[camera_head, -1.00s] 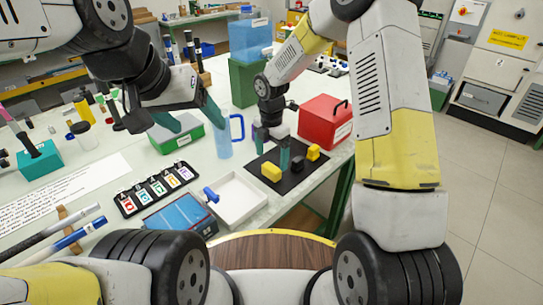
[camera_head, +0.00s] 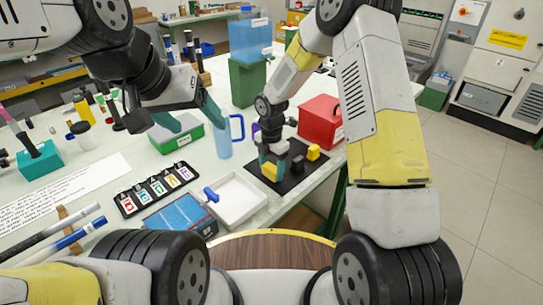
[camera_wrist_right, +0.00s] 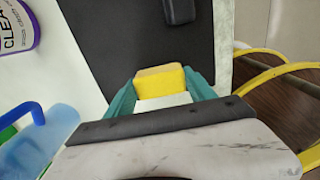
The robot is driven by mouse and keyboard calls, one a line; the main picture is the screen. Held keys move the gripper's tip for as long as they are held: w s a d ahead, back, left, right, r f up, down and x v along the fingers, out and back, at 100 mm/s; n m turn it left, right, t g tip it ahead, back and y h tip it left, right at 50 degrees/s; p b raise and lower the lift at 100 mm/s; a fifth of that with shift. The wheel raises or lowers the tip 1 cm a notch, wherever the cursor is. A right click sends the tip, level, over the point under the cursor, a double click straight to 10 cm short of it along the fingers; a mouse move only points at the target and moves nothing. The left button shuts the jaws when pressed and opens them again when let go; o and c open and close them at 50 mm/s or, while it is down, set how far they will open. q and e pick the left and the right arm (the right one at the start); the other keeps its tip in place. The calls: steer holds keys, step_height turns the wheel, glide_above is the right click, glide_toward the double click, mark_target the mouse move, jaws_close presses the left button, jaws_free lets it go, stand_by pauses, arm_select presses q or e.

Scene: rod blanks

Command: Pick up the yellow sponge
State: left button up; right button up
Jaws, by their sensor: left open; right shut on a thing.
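A yellow sponge (camera_head: 269,172) is at the left part of a black mat (camera_head: 290,183). My right gripper (camera_head: 273,167) is shut on it. In the right wrist view the yellow sponge (camera_wrist_right: 160,80) sits between the two teal fingers, with a pale part on its near side. I cannot tell whether it is clear of the mat. My left gripper (camera_head: 190,118) is open and empty above the table, near the green box.
A black block (camera_head: 298,163) and another yellow block (camera_head: 313,152) lie on the mat. A red box (camera_head: 320,120) stands behind it. A blue jug (camera_head: 224,140) and a white tray (camera_head: 238,202) are to the left. The table edge is close on the right.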

mark_target(272, 167)
steer(key=shift+r, duration=0.1)
steer(key=shift+c, duration=0.2)
steer(key=shift+r, duration=0.45)
step_height(272, 167, up, 2)
steer(key=shift+r, duration=0.2)
steer(key=s+a, duration=0.1)
steer(key=s, duration=0.4)
steer(key=s+a+r, duration=0.1)
steer(key=s, duration=0.4)
steer(key=s+a, duration=0.1)
steer(key=s, duration=0.4)
steer(key=shift+s+a+r, duration=0.25)
steer(key=shift+s+a, duration=0.05)
steer(key=shift+a, duration=0.1)
